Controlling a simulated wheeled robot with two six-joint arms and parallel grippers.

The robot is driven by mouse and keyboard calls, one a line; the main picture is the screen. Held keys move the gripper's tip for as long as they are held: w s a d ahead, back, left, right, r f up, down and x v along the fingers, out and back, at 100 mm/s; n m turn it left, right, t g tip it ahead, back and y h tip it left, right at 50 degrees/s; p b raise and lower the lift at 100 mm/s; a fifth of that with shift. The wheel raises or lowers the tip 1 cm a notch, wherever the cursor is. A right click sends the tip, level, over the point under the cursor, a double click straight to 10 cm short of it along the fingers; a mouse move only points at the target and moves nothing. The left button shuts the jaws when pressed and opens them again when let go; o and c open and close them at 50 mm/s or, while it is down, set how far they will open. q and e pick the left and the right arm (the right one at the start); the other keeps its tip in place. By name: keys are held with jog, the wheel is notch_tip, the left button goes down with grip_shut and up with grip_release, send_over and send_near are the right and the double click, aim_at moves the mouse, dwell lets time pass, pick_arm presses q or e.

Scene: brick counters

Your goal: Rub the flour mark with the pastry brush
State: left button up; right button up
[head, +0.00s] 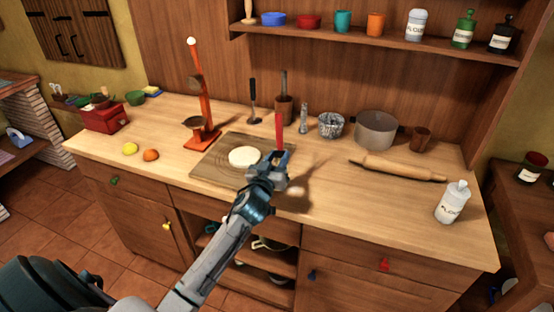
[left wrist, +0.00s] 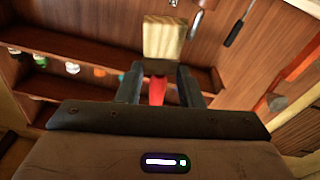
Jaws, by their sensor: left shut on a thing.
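My left gripper (head: 275,163) is shut on the pastry brush (head: 279,131), whose red part sticks up from the jaws. The gripper is above the counter, at the right side of the cutting board. My right gripper is out of view.
A rolling pin (head: 397,169), a grey pot (head: 376,129) and a white flour shaker (head: 452,202) stand or lie to the right. An orange stand (head: 203,110) is at the left.

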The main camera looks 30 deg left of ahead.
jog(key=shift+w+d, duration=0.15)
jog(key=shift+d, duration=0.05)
